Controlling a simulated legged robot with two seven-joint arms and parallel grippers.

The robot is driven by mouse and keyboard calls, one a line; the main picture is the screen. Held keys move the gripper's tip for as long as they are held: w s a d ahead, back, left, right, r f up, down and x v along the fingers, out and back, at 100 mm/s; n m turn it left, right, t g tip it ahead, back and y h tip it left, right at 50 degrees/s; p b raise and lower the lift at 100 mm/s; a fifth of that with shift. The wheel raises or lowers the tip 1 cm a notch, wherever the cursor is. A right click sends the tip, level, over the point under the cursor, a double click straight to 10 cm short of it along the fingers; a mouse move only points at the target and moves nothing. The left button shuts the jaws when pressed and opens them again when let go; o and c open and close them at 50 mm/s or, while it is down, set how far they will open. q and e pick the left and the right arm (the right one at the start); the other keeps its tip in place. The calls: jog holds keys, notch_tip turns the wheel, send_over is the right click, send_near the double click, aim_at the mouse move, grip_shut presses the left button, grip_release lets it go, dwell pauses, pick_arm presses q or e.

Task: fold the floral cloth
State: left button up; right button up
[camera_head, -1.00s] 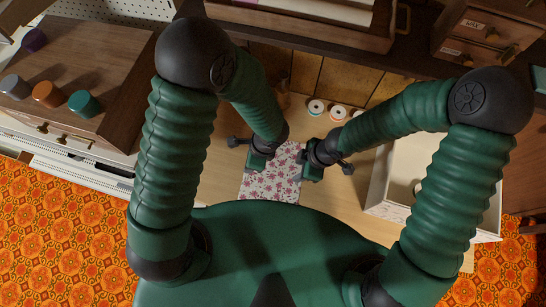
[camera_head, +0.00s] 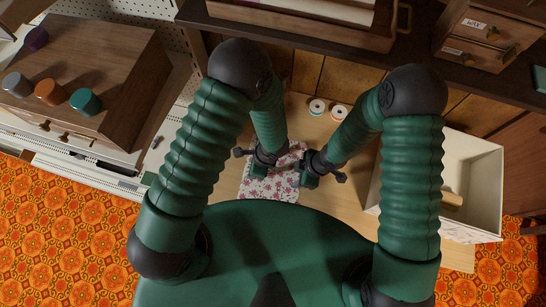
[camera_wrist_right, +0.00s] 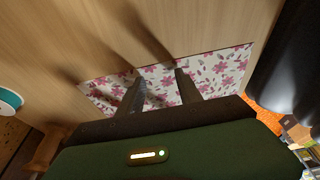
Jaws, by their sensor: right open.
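The floral cloth (camera_head: 268,188), white with pink flowers, lies on the light wooden table between my two grippers. It also shows in the right wrist view (camera_wrist_right: 215,75) as a flat strip with a straight far edge. My left gripper (camera_head: 260,173) is at the cloth's left side; its fingertips are hidden, so I cannot tell its jaws. My right gripper (camera_head: 308,181) is at the cloth's right side. In the right wrist view its two fingers (camera_wrist_right: 160,82) are apart over the cloth, with no cloth visibly pinched. Part of the cloth is hidden by my grippers and arms.
A white open box (camera_head: 478,180) with a wooden piece (camera_head: 452,199) inside stands right of the cloth. Spools (camera_head: 318,107) stand at the table's back. A wooden cabinet (camera_head: 120,70) with coloured knobs is at left. Bare table (camera_head: 345,205) lies between cloth and box.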

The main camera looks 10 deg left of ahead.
pick_arm(q)
jog(key=shift+d, duration=0.4)
jog(key=shift+c, duration=1.4)
pick_arm(e)
jog(key=shift+d, duration=0.35)
jog(key=shift+c, duration=1.4)
pick_arm(q)
jog(key=shift+a, duration=0.25)
jog(key=c, duration=0.6)
pick_arm(e)
jog(key=shift+a, duration=0.2)
jog(key=c, duration=0.6)
pick_arm(q)
grip_shut()
pick_arm(e)
grip_shut()
pick_arm(q)
jog(key=shift+d, duration=0.1)
pick_arm(e)
jog(key=shift+d, duration=0.1)
pick_arm(q)
jog(key=shift+r, duration=0.1)
